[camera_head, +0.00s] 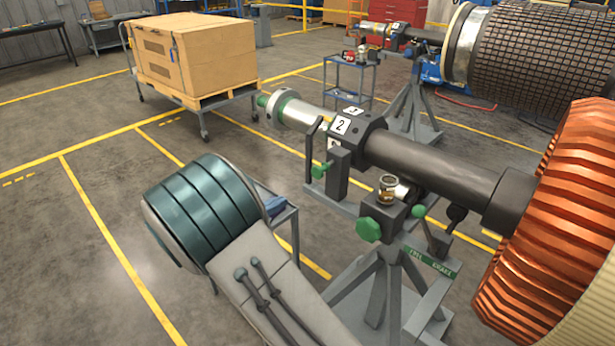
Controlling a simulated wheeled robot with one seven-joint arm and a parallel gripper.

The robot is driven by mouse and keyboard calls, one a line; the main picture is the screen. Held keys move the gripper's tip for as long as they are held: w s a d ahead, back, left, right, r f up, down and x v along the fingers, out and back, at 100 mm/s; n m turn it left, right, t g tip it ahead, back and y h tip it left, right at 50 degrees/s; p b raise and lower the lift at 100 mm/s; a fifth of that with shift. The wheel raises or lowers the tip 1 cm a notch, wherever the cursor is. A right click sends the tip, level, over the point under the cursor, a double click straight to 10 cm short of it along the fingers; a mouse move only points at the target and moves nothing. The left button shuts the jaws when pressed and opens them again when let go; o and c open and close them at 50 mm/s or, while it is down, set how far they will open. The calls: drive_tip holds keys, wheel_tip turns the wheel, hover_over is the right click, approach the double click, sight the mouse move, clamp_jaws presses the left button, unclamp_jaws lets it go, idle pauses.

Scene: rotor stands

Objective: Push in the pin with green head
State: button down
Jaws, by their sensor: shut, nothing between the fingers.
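A rotor stand (390,290) stands at the centre right and bears a dark shaft. A round green head (368,229) sticks out of the front of the grey block (390,212) on top of the stand. Another green head (319,170) is on the left side of the upright clamp (338,172) under the bearing marked 2. A small green piece (418,211) shows at the right of the block. I cannot tell from this view how far any pin is in. My own arm shows at the lower left, but my gripper is not visible.
The copper-coloured rotor (545,220) fills the right side. A small glass jar (388,188) sits on the block. A cart with a wooden crate (190,55) stands at the back left. A blue shelf cart (350,80) stands behind. The left floor is clear.

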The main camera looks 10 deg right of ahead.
sight(315, 173)
drive_tip(key=shift+n+t, duration=0.6)
drive_tip(key=p+x, duration=0.1)
drive_tip(key=x, duration=0.3)
drive_tip(key=w+p+x, duration=0.1)
drive_tip(key=x, duration=0.3)
drive_tip(key=a+p+x, duration=0.1)
drive_tip(key=x, duration=0.4)
drive_tip(key=shift+w, duration=0.25)
drive_tip(key=shift+f, duration=0.1)
drive_tip(key=shift+w, duration=0.1)
